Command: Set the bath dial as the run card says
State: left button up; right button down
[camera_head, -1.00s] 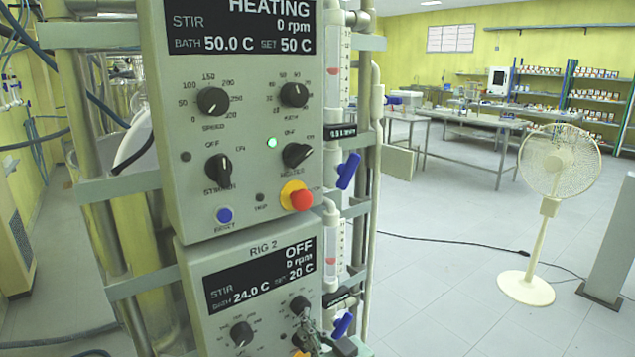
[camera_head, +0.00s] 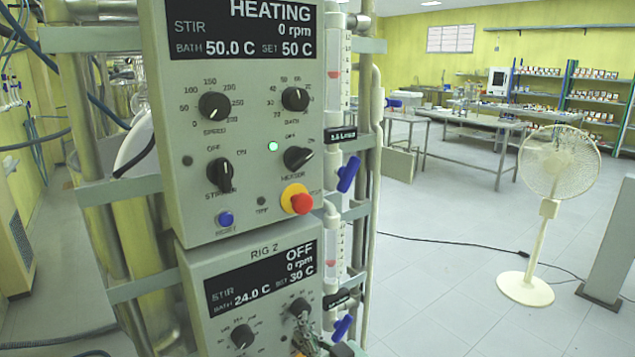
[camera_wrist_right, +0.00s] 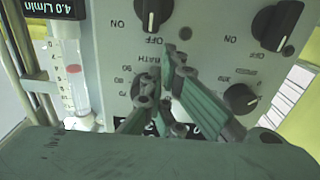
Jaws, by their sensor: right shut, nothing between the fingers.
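The lower RIG 2 control box (camera_head: 197,291) has a display (camera_head: 262,277) reading OFF, 0 rpm, bath 24.0 C, set 30 C. Its bath dial (camera_head: 300,307) is the black knob at the right under the display; it also shows upside down in the right wrist view (camera_wrist_right: 148,86), partly covered by my fingers. My right gripper (camera_head: 308,342) is shut and empty, just below that dial at the bottom edge. In the wrist view its green fingers (camera_wrist_right: 160,76) reach up close to the dial; contact is unclear. My left gripper is out of view. No run card is seen.
The upper control box (camera_head: 236,140) reads HEATING, bath 50.0 C, set 50 C. A red stop button (camera_head: 300,203) and blue valve handles (camera_head: 348,174) sit close by. The lower box's speed knob (camera_head: 242,336) is left of the bath dial. A fan (camera_head: 540,215) stands on open floor.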

jog(key=shift+s+f, duration=0.1)
jog(key=shift+f, duration=0.05)
jog(key=shift+s+d+p, duration=0.25)
jog(key=shift+s+p, duration=0.15)
pick_arm(q)
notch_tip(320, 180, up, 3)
jog(key=shift+p, duration=1.15)
pick_arm(e)
jog(key=v, duration=0.5)
jog(key=shift+f, duration=0.15)
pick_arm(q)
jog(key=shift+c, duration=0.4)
